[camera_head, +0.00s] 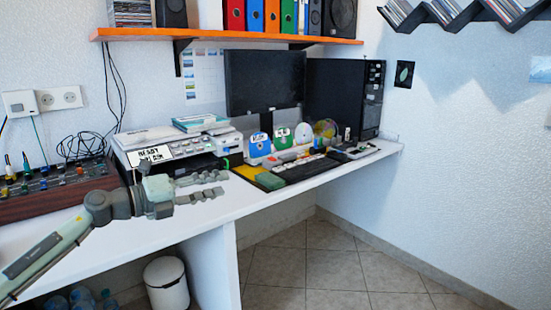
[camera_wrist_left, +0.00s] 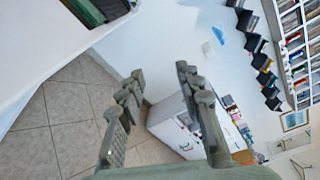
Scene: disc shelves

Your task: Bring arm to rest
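My left gripper (camera_head: 212,186) comes in from the left in the head view and hangs above the front part of the white desk (camera_head: 215,212). Its two fingers point right and are spread apart with nothing between them. In the left wrist view the fingers of the left gripper (camera_wrist_left: 158,85) are also apart and empty, with floor, wall and a white cabinet (camera_wrist_left: 172,125) behind them. My right gripper is in neither view.
A keyboard (camera_head: 305,168), a green block (camera_head: 270,181), upright discs (camera_head: 259,144) and a monitor (camera_head: 264,82) stand on the desk. An audio mixer (camera_head: 55,190) lies at left. A white bin (camera_head: 166,283) stands below. The tiled floor (camera_head: 320,262) at right is clear.

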